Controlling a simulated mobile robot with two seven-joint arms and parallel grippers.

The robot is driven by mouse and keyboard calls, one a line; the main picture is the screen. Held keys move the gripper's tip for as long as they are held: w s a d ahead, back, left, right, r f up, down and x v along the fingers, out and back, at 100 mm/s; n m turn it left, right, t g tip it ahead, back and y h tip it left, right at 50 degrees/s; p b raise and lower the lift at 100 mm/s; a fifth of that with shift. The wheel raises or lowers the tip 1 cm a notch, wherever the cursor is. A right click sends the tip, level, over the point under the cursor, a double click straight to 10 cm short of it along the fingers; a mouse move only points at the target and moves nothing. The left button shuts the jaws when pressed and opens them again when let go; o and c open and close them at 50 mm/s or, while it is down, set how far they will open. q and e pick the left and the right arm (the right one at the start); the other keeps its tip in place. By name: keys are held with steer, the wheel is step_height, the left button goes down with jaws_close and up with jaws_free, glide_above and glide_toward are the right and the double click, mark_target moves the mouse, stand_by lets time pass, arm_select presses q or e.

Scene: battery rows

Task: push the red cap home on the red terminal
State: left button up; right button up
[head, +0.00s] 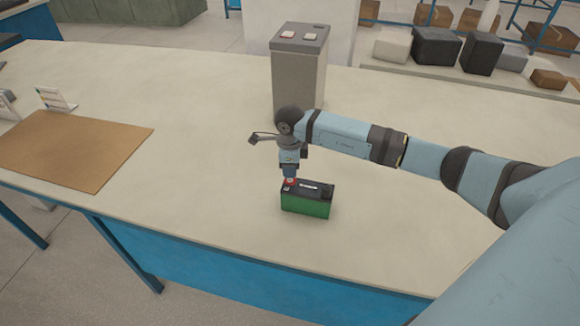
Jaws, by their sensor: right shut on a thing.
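A green battery with a black top (308,203) stands upright on the bench near its front edge. The red cap (290,182) shows as a small red patch at the left end of the battery's top. My right gripper (290,178) points down right above that end, shut on the red cap. The red terminal is hidden under the cap and gripper, and I cannot tell how far down the cap sits. A dark part lies on the right of the battery's top. My left gripper is not in view.
A grey pedestal (300,75) with two buttons stands close behind my right gripper. A brown mat (75,148) lies on the left, with a small white stand (55,100) behind it. The bench (205,190) is clear around the battery. Boxes line a shelf at back right.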

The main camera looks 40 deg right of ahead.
steer(key=shift+f+b, duration=1.35)
steer(key=shift+f, duration=0.15)
stand_by(2.0)
steer(key=o, duration=1.5)
steer(key=shift+r, duration=0.15)
steer(key=shift+r+p, duration=0.75)
steer(key=shift+r, duration=0.45)
steer(key=shift+r+p, duration=1.1)
steer(key=shift+r, duration=1.1)
